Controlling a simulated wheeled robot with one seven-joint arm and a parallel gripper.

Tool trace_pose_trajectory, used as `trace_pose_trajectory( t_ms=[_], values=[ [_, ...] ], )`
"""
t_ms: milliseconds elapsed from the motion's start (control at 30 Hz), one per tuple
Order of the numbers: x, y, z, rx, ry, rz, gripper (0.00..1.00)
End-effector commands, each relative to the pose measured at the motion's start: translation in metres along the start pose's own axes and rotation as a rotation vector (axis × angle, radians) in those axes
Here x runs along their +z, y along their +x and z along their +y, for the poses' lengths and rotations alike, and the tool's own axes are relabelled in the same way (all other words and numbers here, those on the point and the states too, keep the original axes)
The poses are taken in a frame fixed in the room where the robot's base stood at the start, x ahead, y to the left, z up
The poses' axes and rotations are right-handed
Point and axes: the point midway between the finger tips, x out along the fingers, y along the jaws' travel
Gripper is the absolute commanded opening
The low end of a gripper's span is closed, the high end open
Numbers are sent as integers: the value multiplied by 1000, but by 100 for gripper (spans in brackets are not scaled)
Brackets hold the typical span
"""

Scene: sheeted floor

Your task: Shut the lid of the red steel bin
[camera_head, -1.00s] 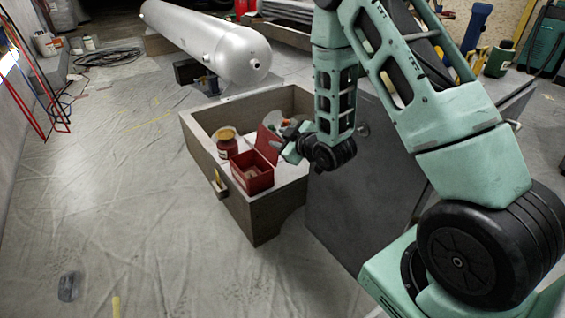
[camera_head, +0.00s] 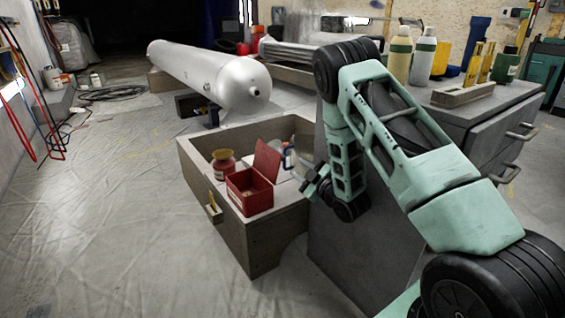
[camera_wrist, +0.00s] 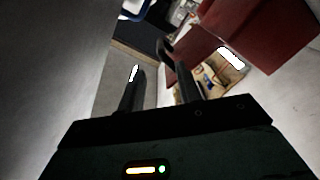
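The red steel bin (camera_head: 250,199) stands in the open wooden box, with its red lid (camera_head: 267,160) raised, steeply upright, at its right rear edge. Pale contents show inside the bin. My gripper (camera_head: 308,178) is to the right of the lid, apart from it, over the right part of the box. In the wrist view my gripper (camera_wrist: 150,65) has its two dark fingers spread with nothing held between them. Red panels (camera_wrist: 265,30) of the bin or lid fill the upper right there; I cannot tell which part is which.
A red-brown jar (camera_head: 222,165) stands behind the bin and a clear bottle (camera_head: 288,158) to its right. The wooden box walls (camera_head: 232,227) surround them. A grey cabinet (camera_head: 480,125) is close on the right.

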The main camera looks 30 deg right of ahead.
Motion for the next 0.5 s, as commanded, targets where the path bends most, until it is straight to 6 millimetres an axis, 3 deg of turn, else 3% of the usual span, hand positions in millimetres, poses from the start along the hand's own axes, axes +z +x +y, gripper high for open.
trace_pose_trajectory(
  t_ms=[300, 500],
  values=[
    [2, 66, -2, 1, 0, 3, 34],
    [1, 93, -2, 0, 1, 1, 34]
  ],
)
